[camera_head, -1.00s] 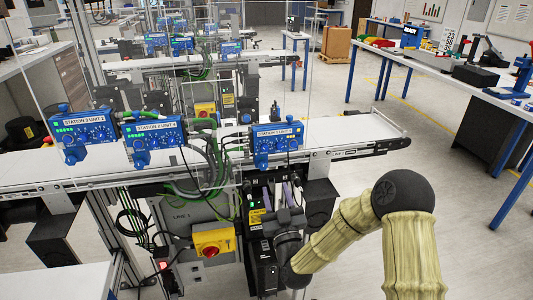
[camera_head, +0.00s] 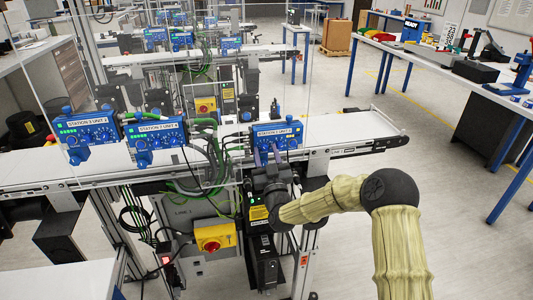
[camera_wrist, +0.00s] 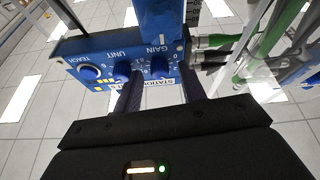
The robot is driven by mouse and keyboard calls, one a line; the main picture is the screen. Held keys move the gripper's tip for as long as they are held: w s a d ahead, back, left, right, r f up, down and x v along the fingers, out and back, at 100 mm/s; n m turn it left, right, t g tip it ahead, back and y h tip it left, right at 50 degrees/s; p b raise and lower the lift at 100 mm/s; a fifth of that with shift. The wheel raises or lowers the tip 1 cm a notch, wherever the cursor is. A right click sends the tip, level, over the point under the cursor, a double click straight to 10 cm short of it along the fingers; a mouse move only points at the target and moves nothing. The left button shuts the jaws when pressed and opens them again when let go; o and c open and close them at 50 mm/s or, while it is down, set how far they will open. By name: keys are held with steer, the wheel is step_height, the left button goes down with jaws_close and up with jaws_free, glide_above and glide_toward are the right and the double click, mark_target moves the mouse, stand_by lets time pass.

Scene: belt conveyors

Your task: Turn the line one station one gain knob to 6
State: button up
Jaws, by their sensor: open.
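The blue station box (camera_head: 292,143) at the right of the front conveyor stands above my gripper (camera_head: 268,149) in the head view. The wrist view shows this box (camera_wrist: 105,48) upside down, with TEACH, UNIT and GAIN lettering. The knob's pointer is not readable.
Two more blue station boxes, (camera_head: 88,132) and (camera_head: 155,137), stand left on the same white belt (camera_head: 368,127). Green and grey cables (camera_head: 208,160) hang left of my gripper. A yellow switch box with a red knob (camera_head: 213,238) is below.

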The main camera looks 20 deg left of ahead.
jaws_close()
steer(key=shift+f+m+h+b, duration=0.15)
steer(key=shift+m+h+b, duration=0.15)
steer(key=shift+m+b, duration=0.45)
steer(key=shift+m+t+b, duration=0.3)
steer(key=shift+m+b, duration=0.05)
steer(key=m+h+b, duration=0.1)
steer(key=m, duration=0.1)
steer(key=m+h+b, duration=0.1)
steer(key=m+b, duration=0.1)
steer(key=shift+s+a+t+h, duration=0.1)
steer(key=shift+a+t+h, duration=0.05)
steer(key=shift+t+h, duration=0.2)
steer(key=m+h+b, duration=0.2)
steer(key=m+b, duration=0.1)
steer(key=m, duration=0.2)
steer(key=shift+a+r+m+h+b, duration=0.1)
steer(key=shift+r+m+h+b, duration=0.15)
steer(key=shift+m+h+b, duration=0.8)
steer(key=shift+m+y+p, duration=0.3)
steer(key=shift+m+p, duration=0.05)
steer(key=shift+p, duration=0.15)
